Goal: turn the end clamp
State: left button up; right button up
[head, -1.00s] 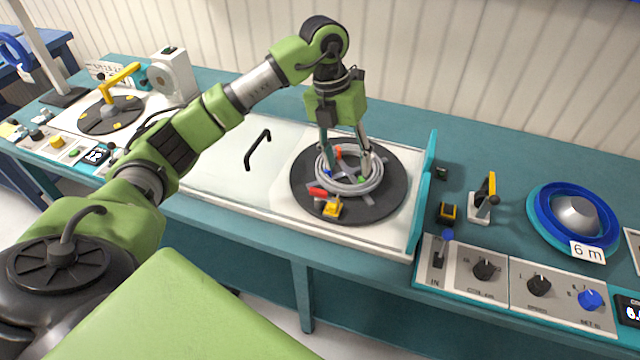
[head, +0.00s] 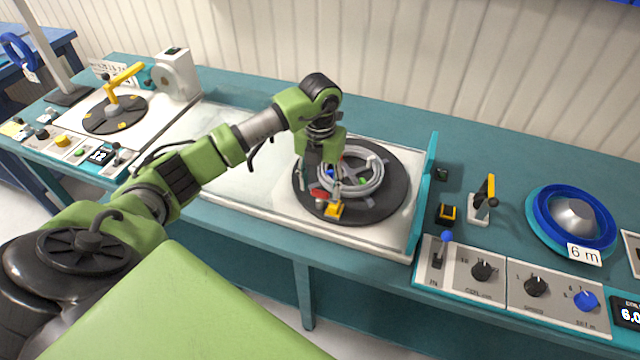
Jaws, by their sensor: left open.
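A coil of grey cable (head: 372,180) lies on a black round turntable (head: 393,203) in the middle of the bench. A small clamp with a yellow block (head: 334,210) and a red lever (head: 317,193) sits at the turntable's front edge; I take it to be the end clamp. My left gripper (head: 319,186) points down over the front left of the coil, close to the red lever. Its fingers are apart. It hides part of the coil and lever, and I cannot tell whether it touches the lever. My right gripper is not in view.
A small stand with a yellow-black handle (head: 487,190), a control panel with knobs (head: 510,287) and a blue reel (head: 555,230) are farther right. A second turntable with a yellow arm (head: 120,120) stands at the left.

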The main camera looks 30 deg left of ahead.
pick_arm(q)
jog(key=shift+f, duration=0.65)
jog(key=c, duration=1.1)
jog(key=shift+c, duration=0.2)
